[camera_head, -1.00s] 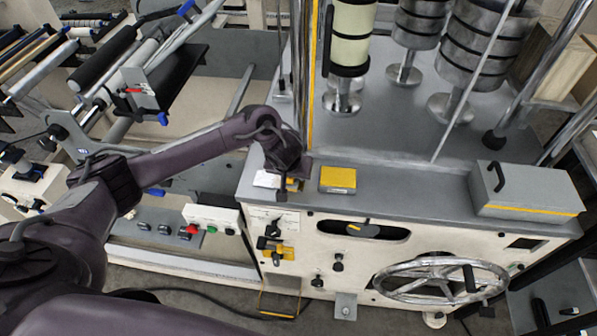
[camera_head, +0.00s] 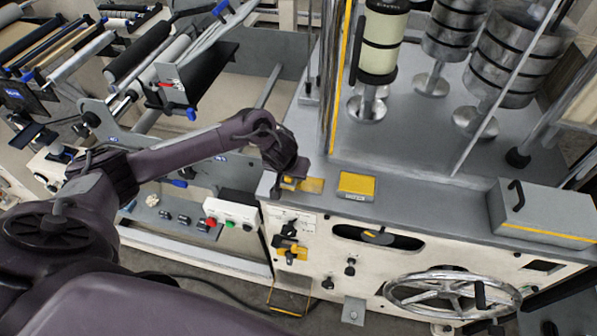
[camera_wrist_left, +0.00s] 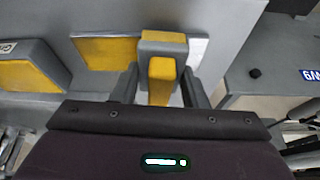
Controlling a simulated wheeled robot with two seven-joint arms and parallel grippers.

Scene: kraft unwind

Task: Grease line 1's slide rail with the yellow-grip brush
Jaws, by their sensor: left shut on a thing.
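My left gripper (camera_head: 287,182) is at the front left corner of the grey machine top. In the left wrist view, its two fingers (camera_wrist_left: 160,88) are shut on a brush with a yellow grip (camera_wrist_left: 162,78). A grey block with a yellow face (camera_wrist_left: 165,42) shows just beyond the grip. The brush shows only as a small yellow patch at the gripper in the head view (camera_head: 290,181). I cannot pick out which part is line 1's slide rail. My right gripper is not in view.
A flat yellow patch (camera_head: 313,185) lies on the machine top beside my gripper. A yellow-topped box (camera_head: 357,185) stands right of it. A yellow-edged upright (camera_head: 338,85) rises behind. A grey handled box (camera_head: 542,210) stands far right; a handwheel (camera_head: 452,293) is below.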

